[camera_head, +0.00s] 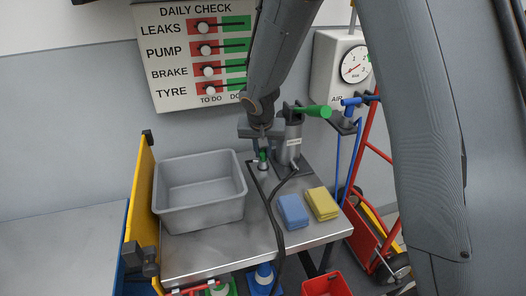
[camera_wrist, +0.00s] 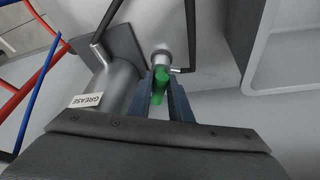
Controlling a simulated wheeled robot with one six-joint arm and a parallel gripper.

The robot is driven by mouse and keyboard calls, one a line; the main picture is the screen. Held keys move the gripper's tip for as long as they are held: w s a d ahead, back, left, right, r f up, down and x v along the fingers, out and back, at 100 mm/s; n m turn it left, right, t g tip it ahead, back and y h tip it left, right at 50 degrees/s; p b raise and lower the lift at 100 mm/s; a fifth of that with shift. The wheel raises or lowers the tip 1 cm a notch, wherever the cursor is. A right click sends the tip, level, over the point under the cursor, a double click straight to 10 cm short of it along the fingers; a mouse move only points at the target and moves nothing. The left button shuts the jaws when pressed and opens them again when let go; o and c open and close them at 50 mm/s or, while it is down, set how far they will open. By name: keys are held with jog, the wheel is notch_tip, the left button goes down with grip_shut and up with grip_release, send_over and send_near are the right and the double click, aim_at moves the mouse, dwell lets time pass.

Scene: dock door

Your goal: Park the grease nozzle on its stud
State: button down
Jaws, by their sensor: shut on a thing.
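My gripper (camera_head: 262,151) points down over the metal bench top and is shut on the green grease nozzle (camera_head: 263,158). In the wrist view the nozzle (camera_wrist: 160,84) lies between the two fingers (camera_wrist: 161,90). A short pale metal stud (camera_wrist: 161,57) shows at the nozzle's far end, in line with it. I cannot tell whether the nozzle is seated on it or just above it. The grey grease pump (camera_head: 291,143) with a green handle stands upright just right of my gripper. Its label and body (camera_wrist: 112,84) fill the left of the wrist view.
A grey bin (camera_head: 200,212) stands left on the bench (camera_head: 225,250). A black hose (camera_head: 271,213) runs across the bench and over its front edge. Blue (camera_head: 293,210) and yellow (camera_head: 322,203) sponges lie at the right. A red hand truck (camera_head: 371,150) stands beyond.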

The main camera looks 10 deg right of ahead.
jog(key=c, duration=1.6)
grip_release()
jog(key=b+v, duration=0.1)
jog(key=v, duration=1.1)
